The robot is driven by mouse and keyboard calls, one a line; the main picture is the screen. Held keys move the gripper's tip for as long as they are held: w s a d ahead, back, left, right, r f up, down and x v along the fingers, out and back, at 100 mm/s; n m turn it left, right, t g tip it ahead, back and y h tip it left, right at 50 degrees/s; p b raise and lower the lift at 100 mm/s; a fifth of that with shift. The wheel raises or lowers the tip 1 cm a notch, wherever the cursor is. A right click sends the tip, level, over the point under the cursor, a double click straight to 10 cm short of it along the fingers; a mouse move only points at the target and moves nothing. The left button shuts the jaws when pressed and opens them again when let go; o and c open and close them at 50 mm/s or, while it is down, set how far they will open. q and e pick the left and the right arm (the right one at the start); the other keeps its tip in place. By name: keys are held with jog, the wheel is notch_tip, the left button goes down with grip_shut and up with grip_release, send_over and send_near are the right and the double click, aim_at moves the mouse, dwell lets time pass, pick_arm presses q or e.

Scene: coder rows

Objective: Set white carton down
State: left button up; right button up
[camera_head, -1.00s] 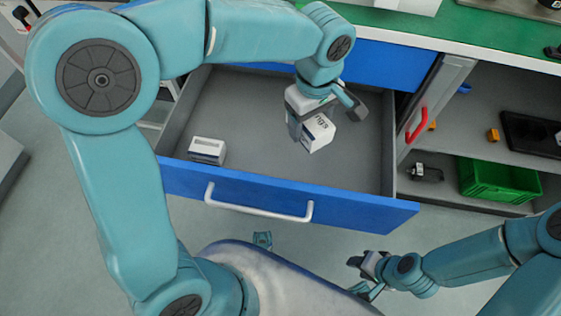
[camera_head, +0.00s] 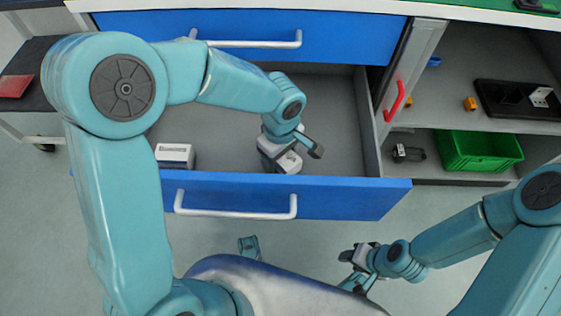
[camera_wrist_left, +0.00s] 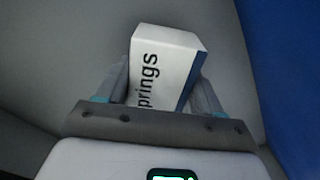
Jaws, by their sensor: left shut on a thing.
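The white carton (camera_head: 290,163) is between the fingers of my left gripper (camera_head: 288,156), low inside the open drawer (camera_head: 335,120). In the left wrist view the carton (camera_wrist_left: 160,62) shows the dark letters "prings" and a blue side, with a finger on each side. My left gripper is shut on it. In the head view the gripper and the drawer front hide part of the carton. I cannot tell whether its underside touches the drawer floor. My right gripper (camera_head: 352,268) is outside the drawer, in front of it; its opening is unclear.
Another white carton (camera_head: 175,155) stands at the drawer's left. The blue drawer front (camera_head: 345,196) with its handle is close in front of my left gripper. The drawer floor between the cartons looks clear. A green crate (camera_head: 478,150) sits on the right shelf.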

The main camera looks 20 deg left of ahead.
pick_arm(q)
notch_tip(320, 180, down, 2)
jog(key=shift+f, duration=0.15)
pick_arm(e)
jog(key=shift+w+d+f, duration=0.1)
jog(key=shift+f, duration=0.25)
pick_arm(q)
jog(key=o, duration=1.2)
jog(key=shift+c, duration=0.2)
pick_arm(e)
jog(key=shift+f, duration=0.2)
pick_arm(q)
jog(key=shift+r, duration=0.2)
notch_tip(320, 180, up, 12)
jog(key=p, duration=0.4)
pick_arm(e)
jog(key=r, duration=0.4)
jog(key=shift+s+a+r, duration=0.15)
jog(key=shift+s+a, duration=0.2)
